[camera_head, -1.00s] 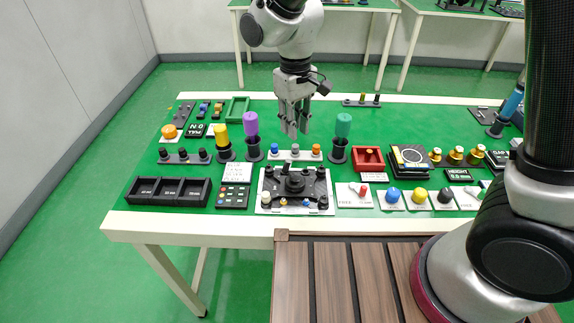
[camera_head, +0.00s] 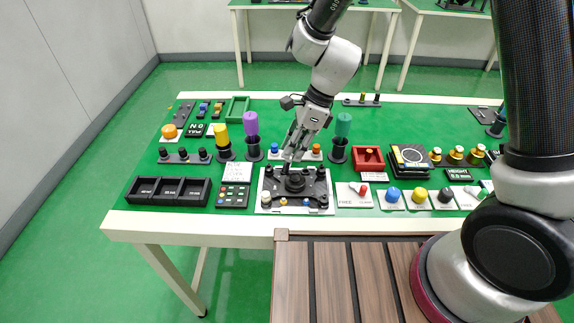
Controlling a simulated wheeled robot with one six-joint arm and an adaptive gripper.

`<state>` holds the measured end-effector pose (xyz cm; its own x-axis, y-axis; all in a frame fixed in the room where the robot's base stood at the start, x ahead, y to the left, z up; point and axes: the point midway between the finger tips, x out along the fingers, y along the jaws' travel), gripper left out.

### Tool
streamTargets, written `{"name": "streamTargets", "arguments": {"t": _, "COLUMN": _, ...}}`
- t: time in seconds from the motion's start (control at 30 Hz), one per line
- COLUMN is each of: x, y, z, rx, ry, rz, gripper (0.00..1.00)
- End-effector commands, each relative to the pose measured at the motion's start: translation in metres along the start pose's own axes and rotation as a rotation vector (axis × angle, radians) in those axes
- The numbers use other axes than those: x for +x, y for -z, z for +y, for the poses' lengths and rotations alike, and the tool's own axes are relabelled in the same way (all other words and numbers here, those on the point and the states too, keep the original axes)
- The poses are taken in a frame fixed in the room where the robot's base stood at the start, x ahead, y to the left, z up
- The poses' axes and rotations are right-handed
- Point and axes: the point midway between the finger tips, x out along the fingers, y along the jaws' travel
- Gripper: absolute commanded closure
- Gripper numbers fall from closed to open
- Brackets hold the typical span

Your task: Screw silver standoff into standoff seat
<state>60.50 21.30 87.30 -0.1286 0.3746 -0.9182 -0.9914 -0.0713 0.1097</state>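A white strip (camera_head: 268,156) holds a blue standoff (camera_head: 275,148) at its left and an orange one (camera_head: 316,148) at its right. My gripper (camera_head: 290,158) is tilted, its fingertips pointing down and left over the middle of this strip. It covers the middle place, so the silver standoff is hidden and I cannot tell whether it is held. Just in front lies a white board (camera_head: 262,209) with a black fixture (camera_head: 308,186), which has a round centre post and small coloured pieces along its front edge. I cannot tell which spot is the standoff seat. The finger gap is too small to judge.
Purple (camera_head: 250,124), yellow (camera_head: 221,132) and green (camera_head: 343,125) cylinders stand close by in black holders. A red tray (camera_head: 368,159) is to the right, a black compartment bin (camera_head: 168,190) to the left. Coloured knobs line the front right.

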Motion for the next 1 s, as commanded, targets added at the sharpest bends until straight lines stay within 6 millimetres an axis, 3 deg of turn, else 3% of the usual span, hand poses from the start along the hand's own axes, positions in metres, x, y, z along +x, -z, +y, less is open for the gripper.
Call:
{"name": "streamTargets", "arguments": {"t": 0.2, "x": 0.035, "y": 0.007, "z": 0.001, "rx": 0.001, "ry": -0.004, "rz": 0.002, "gripper": 0.79}}
{"name": "streamTargets", "arguments": {"t": 0.33, "x": 0.047, "y": 0.007, "z": 0.001, "rx": -0.002, "ry": -0.002, "rz": 0.001, "gripper": 0.79}}
{"name": "streamTargets", "arguments": {"t": 0.57, "x": 0.049, "y": 0.006, "z": 0.0, "rx": -0.003, "ry": -0.001, "rz": 0.001, "gripper": 0.79}}
{"name": "streamTargets", "arguments": {"t": 0.7, "x": 0.049, "y": 0.006, "z": 0.0, "rx": -0.003, "ry": -0.001, "rz": 0.001, "gripper": 0.98}}
{"name": "streamTargets", "arguments": {"t": 1.0, "x": 0.048, "y": 0.006, "z": 0.0, "rx": -0.003, "ry": 0.0, "rz": 0.0, "gripper": 1.0}}
